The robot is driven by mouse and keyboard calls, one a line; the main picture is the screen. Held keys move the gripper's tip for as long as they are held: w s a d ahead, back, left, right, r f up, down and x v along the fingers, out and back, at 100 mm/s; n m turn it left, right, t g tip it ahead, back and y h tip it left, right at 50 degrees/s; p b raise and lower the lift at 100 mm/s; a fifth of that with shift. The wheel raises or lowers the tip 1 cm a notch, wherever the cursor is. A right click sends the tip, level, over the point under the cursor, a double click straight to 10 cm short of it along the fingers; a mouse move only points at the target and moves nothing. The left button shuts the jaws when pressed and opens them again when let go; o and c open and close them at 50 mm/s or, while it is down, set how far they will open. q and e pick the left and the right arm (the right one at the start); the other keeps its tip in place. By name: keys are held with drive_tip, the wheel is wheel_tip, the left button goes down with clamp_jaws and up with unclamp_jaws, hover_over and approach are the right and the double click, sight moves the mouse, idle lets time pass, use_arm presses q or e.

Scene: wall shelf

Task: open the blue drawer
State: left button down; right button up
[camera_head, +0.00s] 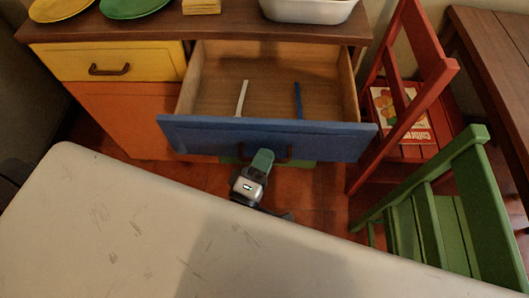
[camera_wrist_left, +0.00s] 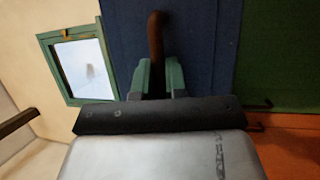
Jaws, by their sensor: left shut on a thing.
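The blue drawer (camera_head: 270,138) is pulled well out of the cabinet in the head view, showing its wooden inside. A white utensil (camera_head: 242,98) and a blue utensil (camera_head: 298,100) lie apart in it. My left gripper (camera_head: 261,160) is at the middle of the drawer front, with its green fingers shut on the brown drawer handle (camera_wrist_left: 156,38). In the left wrist view the fingers (camera_wrist_left: 158,80) are on both sides of the handle, against the blue front (camera_wrist_left: 205,45). Part of the handle is hidden by the gripper. My right gripper is not in view.
A closed yellow drawer (camera_head: 110,62) is left of the blue one, above an orange panel (camera_head: 125,110). A red chair (camera_head: 410,90) with a book (camera_head: 400,113) stands close on the right, and a green chair (camera_head: 440,220) nearer. Plates and a white basin (camera_head: 308,10) are on top.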

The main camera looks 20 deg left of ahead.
use_arm(q)
drive_tip(key=c, duration=1.2)
unclamp_jaws()
drive_tip(key=b+v, duration=0.1)
drive_tip(key=v, duration=0.9)
drive_tip(key=shift+s+f, duration=0.15)
drive_tip(key=shift+s, duration=0.2)
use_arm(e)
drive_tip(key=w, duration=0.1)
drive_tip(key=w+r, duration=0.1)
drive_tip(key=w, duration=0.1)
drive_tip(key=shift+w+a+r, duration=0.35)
